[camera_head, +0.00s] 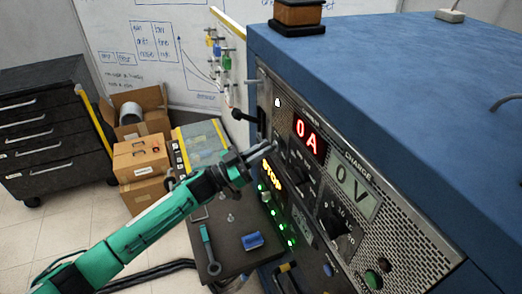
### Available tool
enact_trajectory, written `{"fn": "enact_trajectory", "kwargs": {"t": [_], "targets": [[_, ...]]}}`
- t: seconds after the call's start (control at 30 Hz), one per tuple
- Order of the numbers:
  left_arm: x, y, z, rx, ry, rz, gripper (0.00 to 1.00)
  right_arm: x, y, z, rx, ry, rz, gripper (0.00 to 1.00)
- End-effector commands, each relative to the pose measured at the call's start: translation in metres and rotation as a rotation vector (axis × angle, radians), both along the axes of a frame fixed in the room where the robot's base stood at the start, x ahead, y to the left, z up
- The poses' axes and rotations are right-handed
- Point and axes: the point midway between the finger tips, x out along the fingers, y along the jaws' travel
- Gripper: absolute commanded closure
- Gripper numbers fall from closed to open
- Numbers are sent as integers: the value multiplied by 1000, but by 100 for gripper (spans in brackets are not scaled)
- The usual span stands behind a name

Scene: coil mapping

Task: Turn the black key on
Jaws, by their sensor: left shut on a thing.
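My right gripper is not in view.
Black knobs (334,222) and lit green lights (276,210) sit on the panel near my gripper. A black lever (243,115) sticks out at its left edge. A low dark surface with a wrench (208,250) and a blue part (252,240) lies below my arm. Cardboard boxes (142,158) stand behind.

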Motion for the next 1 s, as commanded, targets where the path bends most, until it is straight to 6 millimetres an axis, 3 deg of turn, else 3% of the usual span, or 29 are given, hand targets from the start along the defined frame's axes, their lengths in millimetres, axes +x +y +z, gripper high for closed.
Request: {"fn": "enact_trajectory", "kwargs": {"t": [0.37,1.0], "targets": [[1,1,-3,41,-100,0,100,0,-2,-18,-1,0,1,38],[2,1,-3,261,-631,0,100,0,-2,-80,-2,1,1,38]]}}
